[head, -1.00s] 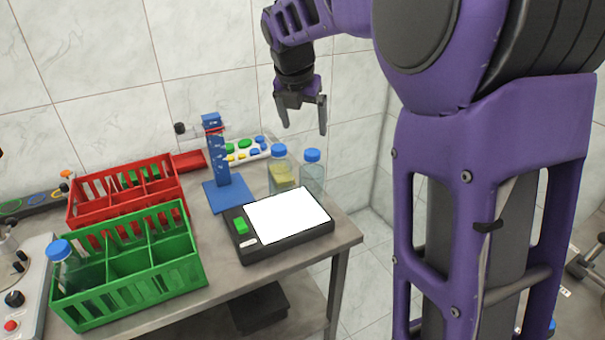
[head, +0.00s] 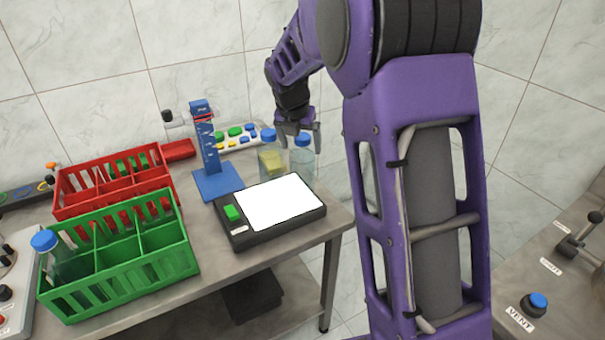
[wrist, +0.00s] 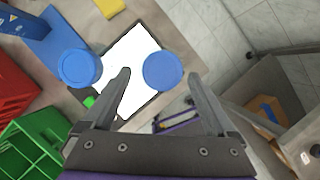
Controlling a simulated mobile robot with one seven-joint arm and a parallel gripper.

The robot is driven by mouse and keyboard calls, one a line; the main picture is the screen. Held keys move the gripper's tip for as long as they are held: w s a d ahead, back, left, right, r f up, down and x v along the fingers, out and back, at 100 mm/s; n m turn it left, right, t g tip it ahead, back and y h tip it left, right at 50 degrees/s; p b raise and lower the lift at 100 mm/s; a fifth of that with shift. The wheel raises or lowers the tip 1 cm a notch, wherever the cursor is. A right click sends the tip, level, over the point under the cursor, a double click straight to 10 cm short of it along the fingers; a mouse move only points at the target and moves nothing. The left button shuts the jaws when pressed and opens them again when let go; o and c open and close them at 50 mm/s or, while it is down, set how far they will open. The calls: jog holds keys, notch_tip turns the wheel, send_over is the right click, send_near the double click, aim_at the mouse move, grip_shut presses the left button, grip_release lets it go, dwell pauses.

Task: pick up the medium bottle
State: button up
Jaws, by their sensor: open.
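Two blue-capped bottles stand side by side behind the scale: one with yellowish contents (head: 271,160) and a clear one (head: 303,170) to its right. A third blue-capped bottle (head: 58,262) stands in the green crate (head: 150,265). I cannot tell for sure which is the medium one. My gripper (head: 299,138) is open, pointing down at the clear bottle's cap. In the wrist view, the right blue cap (wrist: 163,70) shows between the fingertips, and the left cap (wrist: 79,67) lies outside the left finger. I cannot tell whether the fingers touch the cap.
The black scale with a white plate (head: 279,203) sits in front of the bottles. A blue stand (head: 211,165) and a button panel (head: 240,134) are to the left. A red crate (head: 118,184) is behind the green crate. The bench's right edge is close to the bottles.

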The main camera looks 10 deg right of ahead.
aim_at(302, 170)
jog(key=x, duration=0.4)
jog(key=shift+f, duration=0.25)
jog(key=shift+r, duration=0.15)
grip_shut()
